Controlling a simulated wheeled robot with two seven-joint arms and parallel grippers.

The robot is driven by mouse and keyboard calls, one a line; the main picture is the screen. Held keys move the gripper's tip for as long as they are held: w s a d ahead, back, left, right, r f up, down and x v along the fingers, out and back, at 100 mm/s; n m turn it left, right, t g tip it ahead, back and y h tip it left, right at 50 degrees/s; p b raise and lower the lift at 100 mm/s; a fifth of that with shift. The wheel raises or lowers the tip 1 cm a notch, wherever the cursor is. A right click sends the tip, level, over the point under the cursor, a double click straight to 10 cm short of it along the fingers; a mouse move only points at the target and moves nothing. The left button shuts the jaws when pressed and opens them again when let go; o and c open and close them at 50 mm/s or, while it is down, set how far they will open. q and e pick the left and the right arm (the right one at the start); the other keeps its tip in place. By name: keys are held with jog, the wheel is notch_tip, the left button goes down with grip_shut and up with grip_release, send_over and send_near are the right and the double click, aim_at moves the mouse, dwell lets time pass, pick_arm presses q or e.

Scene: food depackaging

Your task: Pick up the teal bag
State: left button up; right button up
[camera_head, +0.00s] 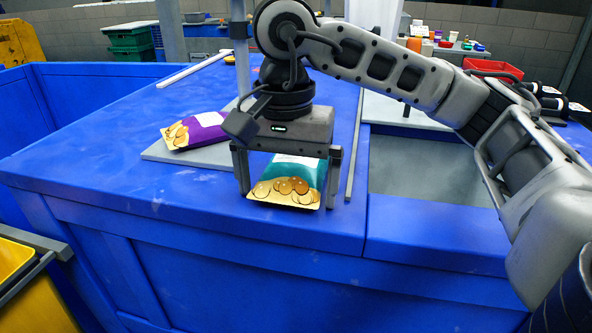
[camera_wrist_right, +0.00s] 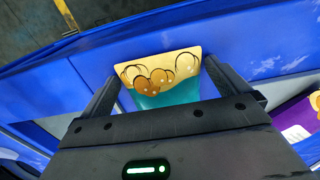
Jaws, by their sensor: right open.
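The teal bag (camera_head: 296,175) lies on the blue table near its front edge, with a yellow end printed with round brown shapes facing the edge. My right gripper (camera_head: 288,186) is above it, pointing down and open, with one finger on each side of the bag. The gripper body hides the bag's back part. In the right wrist view the teal bag (camera_wrist_right: 168,97) shows between the two open fingers (camera_wrist_right: 180,92). I cannot tell whether the fingers touch it. My left gripper is not in view.
A purple bag (camera_head: 205,128) lies to the left on a grey board (camera_head: 170,153). A thin metal rail (camera_head: 355,150) runs right of the gripper, beside a recessed grey basin (camera_head: 425,170). A red bin (camera_head: 492,68) stands farther back. The table left of the board is clear.

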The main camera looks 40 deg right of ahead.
jog(key=c, duration=0.8)
jog(key=shift+r, duration=0.15)
